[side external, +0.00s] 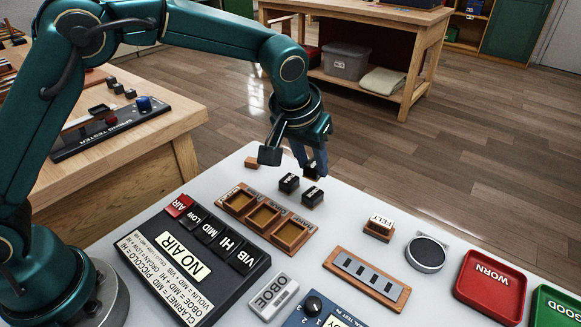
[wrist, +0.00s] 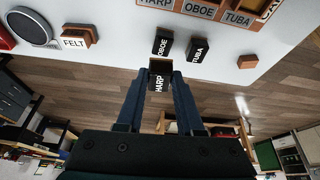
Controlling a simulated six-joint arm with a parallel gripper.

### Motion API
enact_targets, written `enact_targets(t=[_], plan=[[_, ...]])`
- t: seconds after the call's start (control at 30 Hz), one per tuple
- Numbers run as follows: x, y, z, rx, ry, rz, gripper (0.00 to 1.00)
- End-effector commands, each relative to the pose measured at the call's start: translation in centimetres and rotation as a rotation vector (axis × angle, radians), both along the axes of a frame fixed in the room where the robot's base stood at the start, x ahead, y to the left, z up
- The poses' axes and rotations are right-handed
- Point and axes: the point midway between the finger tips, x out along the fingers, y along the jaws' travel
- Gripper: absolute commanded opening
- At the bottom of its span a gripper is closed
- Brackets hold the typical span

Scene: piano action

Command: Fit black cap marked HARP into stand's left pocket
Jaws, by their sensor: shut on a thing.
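My gripper (side external: 306,160) is shut on a black cap marked HARP, held above the far edge of the white table. The cap (wrist: 158,82) shows its white lettering between the fingers in the wrist view; in the side view it is mostly hidden by them. The wooden stand (side external: 246,222) has three pockets and lies on the table, to the lower left of the cap in the side view. In the wrist view the stand (wrist: 180,9) is cut off at the top, its labels reading HARP, OBOE, TUBA from left to right. All three pockets look empty in the side view.
Black caps marked OBOE (wrist: 163,46) and TUBA (wrist: 199,50) stand on the table between the held cap and the stand. A small wooden block (side external: 251,162) and a FELT block (side external: 380,224) lie either side. A NO AIR panel (side external: 196,265) borders the stand.

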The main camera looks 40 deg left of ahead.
Motion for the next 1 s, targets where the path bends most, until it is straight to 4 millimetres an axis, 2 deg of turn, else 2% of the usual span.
enact_targets(t=[0.03, 0.2, 0.4, 0.47, 0.57, 0.9, 1.0], plan=[[-0.1, 1.2, 0.8, -0.002, -0.003, 0.008, 0.00], [-0.3, 3.9, 2.4, -0.002, -0.003, 0.005, 0.00], [-0.4, 5.5, 3.2, -0.009, -0.008, 0.024, 0.00], [-0.7, 5.8, 2.9, -0.012, -0.005, 0.054, 0.00], [-2.0, 5.1, 2.1, -0.016, -0.003, 0.078, 0.00], [-8.8, -0.5, 0.3, -0.003, 0.003, -0.039, 0.00], [-9.6, -1.3, 0.4, 0.000, 0.001, -0.077, 0.00]])
